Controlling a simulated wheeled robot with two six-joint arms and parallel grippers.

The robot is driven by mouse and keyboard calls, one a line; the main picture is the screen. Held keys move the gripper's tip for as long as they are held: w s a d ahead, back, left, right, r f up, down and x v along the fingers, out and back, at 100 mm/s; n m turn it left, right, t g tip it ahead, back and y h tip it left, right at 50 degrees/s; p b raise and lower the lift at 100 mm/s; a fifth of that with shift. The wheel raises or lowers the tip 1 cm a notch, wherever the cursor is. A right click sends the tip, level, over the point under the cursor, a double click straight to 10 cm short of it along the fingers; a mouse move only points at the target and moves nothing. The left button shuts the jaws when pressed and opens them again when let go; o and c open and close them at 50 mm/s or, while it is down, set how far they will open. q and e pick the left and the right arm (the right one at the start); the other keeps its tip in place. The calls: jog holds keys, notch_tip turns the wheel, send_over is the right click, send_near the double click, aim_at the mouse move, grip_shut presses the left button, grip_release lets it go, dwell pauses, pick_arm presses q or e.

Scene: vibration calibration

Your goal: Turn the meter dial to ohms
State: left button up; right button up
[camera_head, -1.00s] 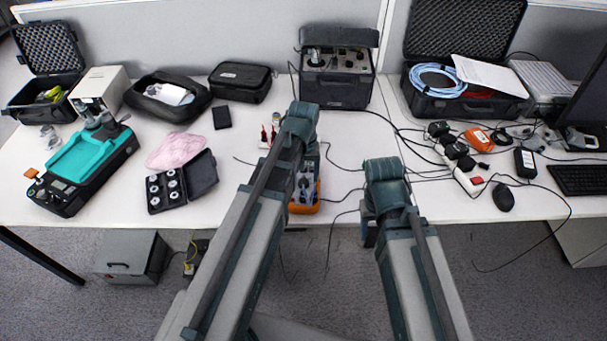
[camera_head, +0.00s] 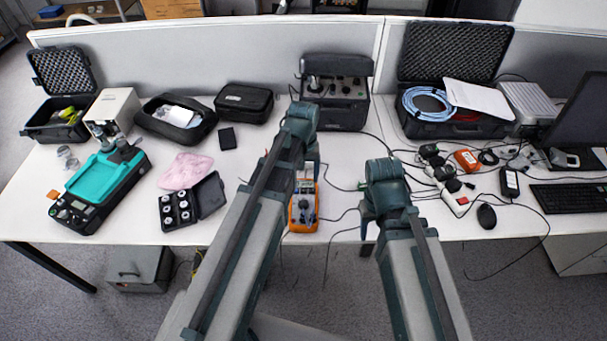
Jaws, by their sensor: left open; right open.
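The meter is an orange-edged handheld unit (camera_head: 304,213) lying face up near the front edge of the white table, in the middle of the head view. Its dark round dial (camera_head: 307,211) shows on the lower part of its face; the dial's marking is too small to read.
Thin black cables run right of the meter. A power strip (camera_head: 454,198) and mouse (camera_head: 486,216) lie further right. A black case of round weights (camera_head: 180,210) and a teal-topped device (camera_head: 103,176) are left. A control box (camera_head: 335,112) stands behind.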

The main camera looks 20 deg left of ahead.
aim_at(303, 202)
pick_arm(q)
jog(key=shift+w+a, duration=0.1)
jog(key=shift+w, duration=0.3)
jog(key=shift+f, duration=0.15)
notch_tip(303, 202, down, 14)
jog(key=b, duration=1.3)
jog(key=shift+r+b, duration=0.2)
jog(key=shift+b, duration=0.2)
grip_shut()
